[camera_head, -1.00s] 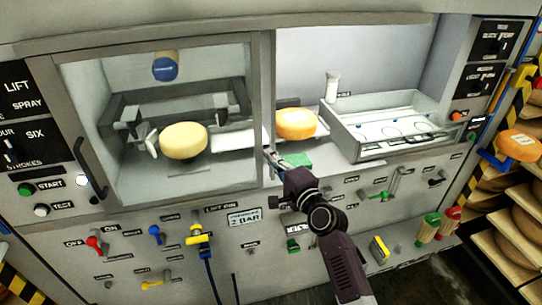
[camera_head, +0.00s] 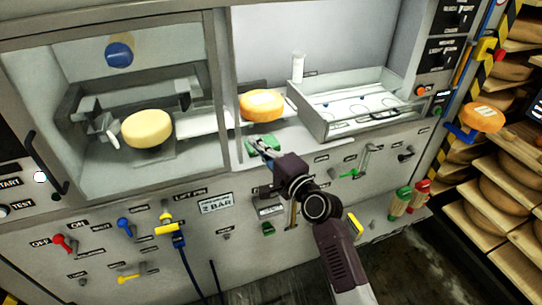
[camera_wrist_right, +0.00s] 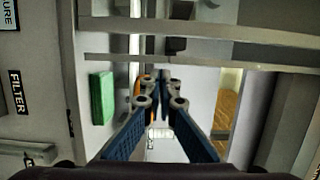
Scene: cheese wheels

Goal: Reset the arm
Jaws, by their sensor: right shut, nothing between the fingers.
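My right arm (camera_head: 335,240) reaches up from the lower right in the head view. My right gripper (camera_head: 257,147) is at its end, in front of the machine's sill below the orange cheese wheel (camera_head: 262,105). It overlaps a green block (camera_head: 265,142) in that view; touching cannot be told. In the right wrist view the gripper (camera_wrist_right: 160,88) has its fingers together with nothing between them, and the green block (camera_wrist_right: 102,98) is left of them. My left gripper is not in view.
A pale cheese wheel (camera_head: 147,129) sits behind the framed window at left. A white tray (camera_head: 330,132) and white bottle (camera_head: 298,67) stand right of the orange wheel. Levers and knobs, such as a red one (camera_head: 62,242), jut from the front panel. Shelves of cheese (camera_head: 500,200) stand at right.

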